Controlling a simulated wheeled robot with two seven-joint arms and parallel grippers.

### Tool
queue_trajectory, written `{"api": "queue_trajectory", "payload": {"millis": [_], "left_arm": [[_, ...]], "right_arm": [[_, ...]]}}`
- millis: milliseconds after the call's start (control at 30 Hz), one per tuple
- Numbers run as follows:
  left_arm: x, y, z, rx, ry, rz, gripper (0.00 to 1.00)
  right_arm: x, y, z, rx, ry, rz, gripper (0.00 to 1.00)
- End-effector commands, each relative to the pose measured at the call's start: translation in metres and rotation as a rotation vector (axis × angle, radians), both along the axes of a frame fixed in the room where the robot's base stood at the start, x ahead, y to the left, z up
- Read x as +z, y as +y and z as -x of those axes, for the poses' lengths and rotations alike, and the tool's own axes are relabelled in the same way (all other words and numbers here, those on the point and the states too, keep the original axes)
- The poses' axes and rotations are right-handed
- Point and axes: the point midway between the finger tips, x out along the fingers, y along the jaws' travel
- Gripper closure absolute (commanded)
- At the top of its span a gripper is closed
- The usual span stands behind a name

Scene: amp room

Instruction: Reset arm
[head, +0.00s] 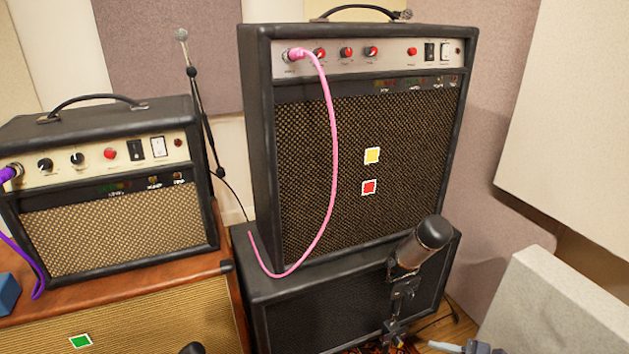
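A grey part at the bottom edge (470,347) looks like the tip of my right gripper. It is cut off by the frame, so its opening does not show. My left gripper does not show clearly. The tall black amp (300,190) stands on a black cabinet (320,318), with a pink cable (333,150) plugged into its panel and hanging in a loop. A yellow marker (372,155) and a red marker (369,187) are on its grille. The smaller amp (120,235) stands on a wooden cabinet (150,318), with a purple cable (10,173) plugged in.
A large microphone on a stand (422,245) stands before the black cabinet. A thin microphone stand (200,110) rises between the amps. A pale panel (555,310) stands at the lower right. A blue block (8,292) sits at the left edge. A dark rounded object (193,348) shows at the bottom.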

Motion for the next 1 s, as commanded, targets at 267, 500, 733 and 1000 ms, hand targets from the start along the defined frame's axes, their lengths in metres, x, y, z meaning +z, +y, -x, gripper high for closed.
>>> {"api": "queue_trajectory", "payload": {"millis": [267, 500, 733, 1000], "left_arm": [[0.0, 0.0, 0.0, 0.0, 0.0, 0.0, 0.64], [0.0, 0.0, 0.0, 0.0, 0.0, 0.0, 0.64], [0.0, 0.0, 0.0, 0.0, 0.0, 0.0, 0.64], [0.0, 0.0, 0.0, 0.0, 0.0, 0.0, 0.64]], "right_arm": [[0.049, 0.05, 0.044, 0.426, -0.126, 0.453, 0.58], [0.109, 0.065, 0.097, 0.733, -0.319, 0.876, 0.58], [0.161, 0.069, 0.148, 0.881, -0.555, 1.196, 0.58], [0.186, 0.072, 0.188, 0.918, -0.775, 1.378, 0.58]]}}
